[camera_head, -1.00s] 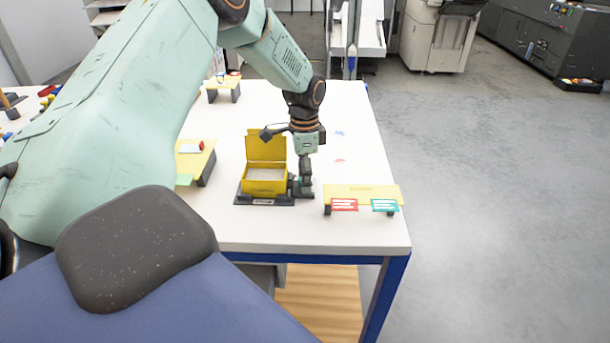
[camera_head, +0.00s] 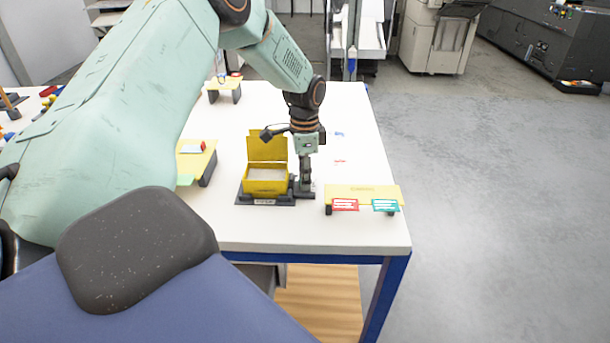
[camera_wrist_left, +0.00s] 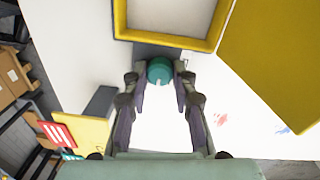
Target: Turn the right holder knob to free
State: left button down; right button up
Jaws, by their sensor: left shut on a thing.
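The right holder knob is a round teal knob (camera_wrist_left: 160,71) in the left wrist view, beside the open yellow box. My left gripper (camera_wrist_left: 160,78) is shut on the knob, with a fingertip on each side of it. In the head view my left gripper (camera_head: 305,188) points down at the right side of the dark holder base (camera_head: 262,201), and the knob is hidden there. The yellow box (camera_head: 264,187) sits in the holder with its lid (camera_head: 267,147) raised. My right gripper is not in view.
A yellow stand (camera_head: 362,192) with a red-framed card (camera_head: 344,205) and a teal-framed card (camera_head: 385,206) is to the right, near the table's front edge. Another yellow stand (camera_head: 197,160) is to the left. The white table (camera_head: 300,232) is clear in front.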

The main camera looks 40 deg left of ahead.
pick_arm(q)
jog(key=n+p, duration=0.3)
jog(key=p, duration=0.1)
jog(key=shift+a+r+n, duration=0.1)
jog(key=shift+r+n, duration=0.15)
jog(key=shift+n, duration=0.05)
jog(key=n+p, duration=0.3)
jog(key=n, duration=0.1)
jog(key=shift+n, duration=0.3)
jog(key=n+p, duration=0.4)
jog(key=n, duration=0.1)
jog(key=shift+f+n+t+p, duration=0.1)
jog(key=shift+n+t+p, duration=0.2)
jog(key=shift+n+p, duration=1.45)
jog(key=shift+n+b, duration=0.6)
jog(key=shift+n, duration=0.15)
jog(key=c, duration=1.1)
grip_release()
jog(key=shift+s+f, duration=0.1)
